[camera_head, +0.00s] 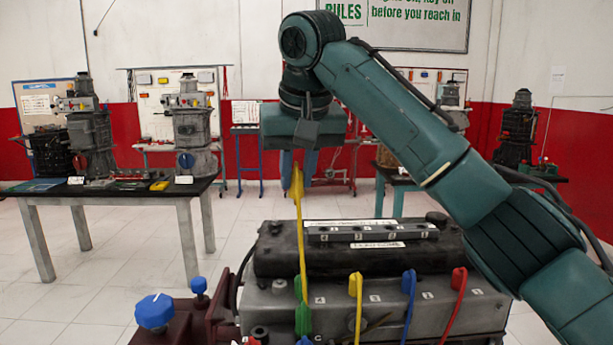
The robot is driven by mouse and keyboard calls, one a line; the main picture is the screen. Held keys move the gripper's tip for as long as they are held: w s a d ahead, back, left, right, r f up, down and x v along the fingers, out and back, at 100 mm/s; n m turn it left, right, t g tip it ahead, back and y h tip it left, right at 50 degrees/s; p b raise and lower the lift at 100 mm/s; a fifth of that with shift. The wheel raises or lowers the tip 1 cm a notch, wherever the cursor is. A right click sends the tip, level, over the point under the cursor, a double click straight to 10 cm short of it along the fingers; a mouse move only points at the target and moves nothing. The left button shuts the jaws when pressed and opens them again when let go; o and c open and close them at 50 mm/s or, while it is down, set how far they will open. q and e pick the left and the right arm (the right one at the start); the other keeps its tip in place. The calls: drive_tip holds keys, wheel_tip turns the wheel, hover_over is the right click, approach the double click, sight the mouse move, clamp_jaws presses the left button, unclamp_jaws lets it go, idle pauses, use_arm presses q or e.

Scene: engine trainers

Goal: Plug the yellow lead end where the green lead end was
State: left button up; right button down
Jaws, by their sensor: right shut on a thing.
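My right gripper (297,168) hangs high above the engine, its blue fingers shut on the yellow lead end (297,185). The yellow lead runs from it steeply down in front of the engine. A green piece (297,287) shows beside the yellow lead at the left end of the engine's row of sockets, partly hidden by it. Another green lead piece (303,319) shows lower down; I cannot tell how the two connect. The coil block (372,233) on top has several small dark holes with number labels. My left gripper is not in view.
Along the engine's front (385,295) stand a yellow boot (355,284), a blue boot (408,281) and a red boot (459,279). A blue knob (154,311) is at lower left. A table (110,190) with other trainers stands behind left. Air around the gripper is clear.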

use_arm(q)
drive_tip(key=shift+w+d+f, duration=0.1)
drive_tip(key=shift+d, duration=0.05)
use_arm(e)
drive_tip(key=s+a, duration=0.5)
drive_tip(key=s, duration=0.4)
drive_tip(key=shift+s+a, duration=0.25)
drive_tip(key=shift+a, duration=0.05)
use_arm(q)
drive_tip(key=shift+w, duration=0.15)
use_arm(e)
drive_tip(key=shift+f, duration=0.1)
